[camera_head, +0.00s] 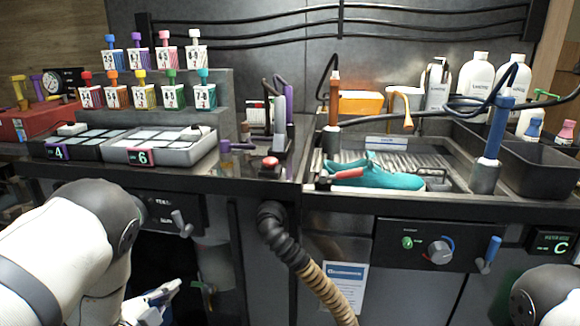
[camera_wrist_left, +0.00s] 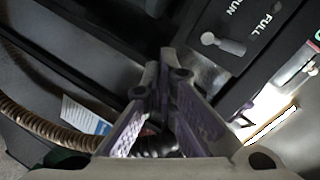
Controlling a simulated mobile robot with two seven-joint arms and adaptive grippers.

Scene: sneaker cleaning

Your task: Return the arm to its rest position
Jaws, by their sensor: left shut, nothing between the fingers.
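My left arm comes in from the left in the head view and bends down in front of the bench. Its gripper (camera_head: 168,290) hangs low, below the counter edge, and is partly cut off by the frame. In the left wrist view the two purple-lined fingers of the left gripper (camera_wrist_left: 163,65) meet at their tips with nothing held. A bit of my right arm shows at the lower right corner of the head view; its gripper is out of frame. A teal sneaker (camera_head: 376,176) lies in the sink tray, apart from both arms.
The counter front with a lever panel (camera_head: 165,215) is close to my left arm. A ribbed hose (camera_head: 315,280) hangs to the right of the left gripper. A control panel (camera_head: 425,248) is below the sink. Coloured bottles and trays stand on the counter.

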